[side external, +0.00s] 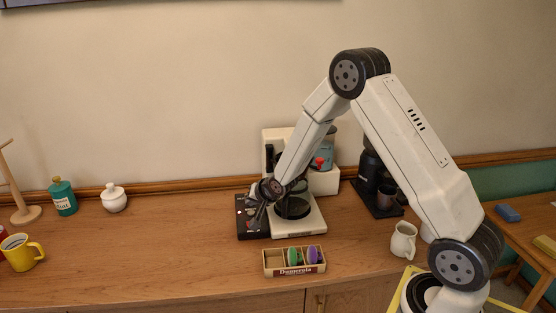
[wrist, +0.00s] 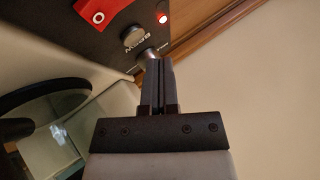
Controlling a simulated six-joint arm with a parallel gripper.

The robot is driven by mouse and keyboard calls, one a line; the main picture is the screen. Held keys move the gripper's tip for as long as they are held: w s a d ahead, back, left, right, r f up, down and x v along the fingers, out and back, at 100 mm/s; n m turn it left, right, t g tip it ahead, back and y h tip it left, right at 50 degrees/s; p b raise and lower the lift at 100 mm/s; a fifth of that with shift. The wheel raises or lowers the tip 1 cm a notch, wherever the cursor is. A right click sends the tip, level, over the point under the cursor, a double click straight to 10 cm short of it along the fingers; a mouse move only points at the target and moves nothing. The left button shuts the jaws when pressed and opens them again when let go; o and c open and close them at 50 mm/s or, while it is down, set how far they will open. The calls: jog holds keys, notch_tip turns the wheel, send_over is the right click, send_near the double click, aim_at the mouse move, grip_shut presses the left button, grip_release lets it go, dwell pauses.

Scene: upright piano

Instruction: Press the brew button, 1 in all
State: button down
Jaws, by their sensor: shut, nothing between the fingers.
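The black control panel (side external: 252,226) lies beside the coffee maker in the side view. In the wrist view, the panel (wrist: 110,45) carries an upside-down BREW label between a round metal knob (wrist: 132,33) and a smaller metal piece (wrist: 147,53). I cannot tell for sure which of them is the brew button. My gripper (wrist: 155,63) is shut and empty, with its fingertips right at the smaller metal piece and partly over it. Whether they touch is unclear. In the side view my gripper (side external: 261,205) is over the panel.
A wooden box (side external: 294,271) with coloured pods sits in front.

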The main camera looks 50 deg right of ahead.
aim_at(252, 214)
jog(key=shift+r, duration=2)
jog(key=shift+s+a+r, duration=0.1)
jog(key=shift+s+a, duration=0.1)
jog(key=shift+s, duration=0.05)
jog(key=s+a+r+n+g, duration=0.1)
jog(key=s+a+n+g, duration=0.1)
jog(key=s, duration=0.6)
jog(key=s+a+n+g+y, duration=0.1)
jog(key=s+a+n+g, duration=0.1)
jog(key=s+a+n, duration=0.3)
jog(key=s+a+r+n+g, duration=0.1)
jog(key=s+a+n+g, duration=0.1)
jog(key=s, duration=0.9)
jog(key=shift+a+r+n, duration=0.35)
jog(key=shift+a+n, duration=0.55)
jog(key=shift+a, duration=0.35)
